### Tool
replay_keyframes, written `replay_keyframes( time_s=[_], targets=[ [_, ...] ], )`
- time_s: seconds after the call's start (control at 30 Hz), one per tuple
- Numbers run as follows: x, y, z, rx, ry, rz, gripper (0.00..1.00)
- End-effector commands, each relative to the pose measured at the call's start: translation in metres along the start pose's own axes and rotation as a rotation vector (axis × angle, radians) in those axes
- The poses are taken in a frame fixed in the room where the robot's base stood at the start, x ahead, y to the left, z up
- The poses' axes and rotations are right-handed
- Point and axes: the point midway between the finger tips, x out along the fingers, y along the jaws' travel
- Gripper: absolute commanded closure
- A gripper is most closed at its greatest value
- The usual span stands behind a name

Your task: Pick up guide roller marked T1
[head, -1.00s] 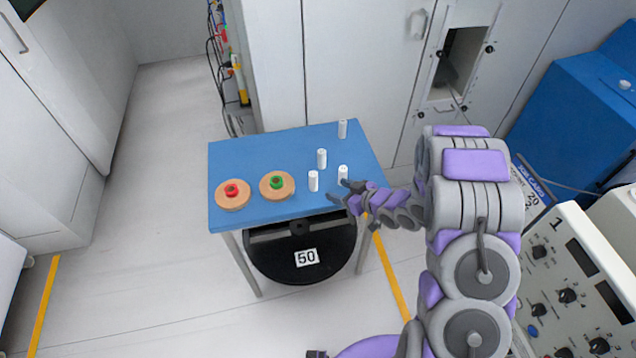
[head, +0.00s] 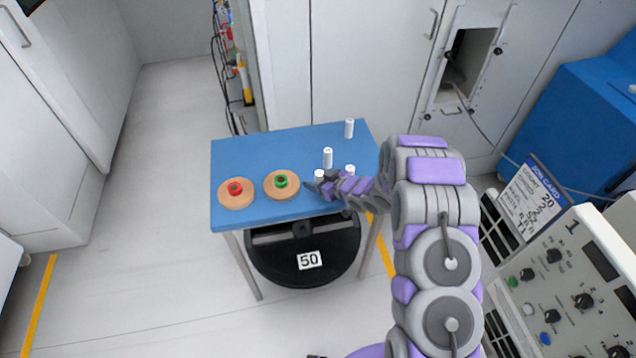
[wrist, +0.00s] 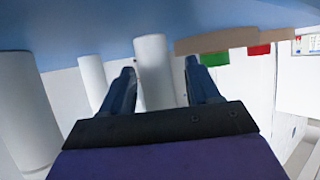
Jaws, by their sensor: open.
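Several white guide rollers stand upright on the blue table (head: 240,160). In the head view one is at the back right (head: 349,128), one in the middle (head: 328,158), one at the front (head: 319,175) and one behind my arm (head: 350,169). No T1 mark is readable on any. My gripper (head: 318,187) is low over the table's front right, close by the front roller. In the wrist view, which looks upside down, my open fingers (wrist: 160,67) frame one white roller (wrist: 153,75). I cannot tell whether it is fully between them. Two more rollers show to its left.
Two tan discs, one with a red hub (head: 236,194) and one with a green hub (head: 282,185), lie on the table's left. A black disc labelled 50 (head: 305,245) is below the front edge. A control panel (head: 570,290) stands at the right.

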Motion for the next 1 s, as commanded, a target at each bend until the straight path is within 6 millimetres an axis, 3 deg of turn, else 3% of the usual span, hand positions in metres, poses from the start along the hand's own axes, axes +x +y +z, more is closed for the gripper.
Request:
replay_keyframes(
  time_s=[0.1,0.33,0.9,1.0],
  targets=[
    [0.0145,-0.0007,0.0001,-0.001,0.004,-0.002,0.39],
    [0.0143,0.0005,-0.0009,0.001,0.004,-0.001,0.39],
    [0.0157,-0.0005,-0.0007,0.000,0.001,-0.001,0.93],
    [0.0155,-0.0003,-0.0005,0.000,0.001,-0.001,0.95]
  ],
)
